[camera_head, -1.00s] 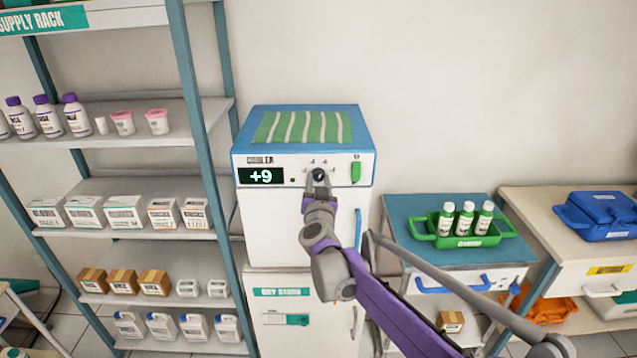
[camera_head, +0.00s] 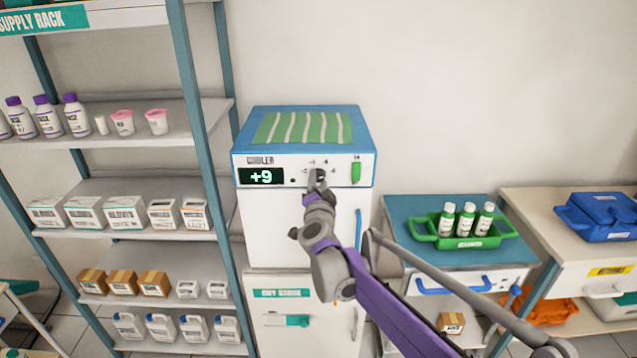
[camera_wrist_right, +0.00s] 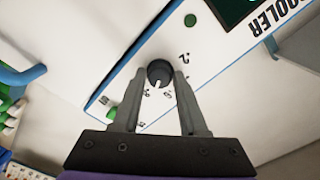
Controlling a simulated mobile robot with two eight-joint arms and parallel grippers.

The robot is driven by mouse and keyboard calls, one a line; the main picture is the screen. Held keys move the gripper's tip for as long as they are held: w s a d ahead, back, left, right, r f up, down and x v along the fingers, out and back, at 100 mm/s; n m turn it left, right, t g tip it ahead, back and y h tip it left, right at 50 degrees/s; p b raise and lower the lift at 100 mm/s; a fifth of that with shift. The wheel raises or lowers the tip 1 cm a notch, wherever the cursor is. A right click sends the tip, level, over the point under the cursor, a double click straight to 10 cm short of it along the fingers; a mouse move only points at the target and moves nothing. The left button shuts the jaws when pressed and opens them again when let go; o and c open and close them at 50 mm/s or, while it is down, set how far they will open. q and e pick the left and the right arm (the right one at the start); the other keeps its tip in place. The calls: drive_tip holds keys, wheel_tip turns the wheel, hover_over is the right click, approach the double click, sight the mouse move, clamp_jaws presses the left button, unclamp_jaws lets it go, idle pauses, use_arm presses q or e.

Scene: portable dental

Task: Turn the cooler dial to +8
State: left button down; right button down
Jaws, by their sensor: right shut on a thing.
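The cooler (camera_head: 292,222) is a white cabinet with a blue top, standing right of the supply rack. Its black display (camera_head: 261,176) reads +9. The dark round dial (camera_wrist_right: 160,73) shows in the right wrist view with a pale pointer mark and printed numbers around it. My right gripper (camera_head: 318,180) is at the dial in the head view and hides most of it. In the wrist view its two fingers stand on either side of the dial, shut on it. My left gripper is not in view.
A green switch (camera_head: 356,171) sits right of the dial on the same panel. A striped green cloth (camera_head: 303,127) lies on the cooler. The supply rack (camera_head: 197,130) stands close on the left. A green tray (camera_head: 425,232) with bottles is on the right.

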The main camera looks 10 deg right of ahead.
drive_tip(key=shift+m, duration=0.8)
drive_tip(key=shift+c, duration=2.2)
unclamp_jaws()
drive_tip(key=shift+s, duration=0.1)
drive_tip(key=s+a+b, duration=0.1)
drive_tip(key=s, duration=0.9)
drive_tip(key=shift+s, duration=0.3)
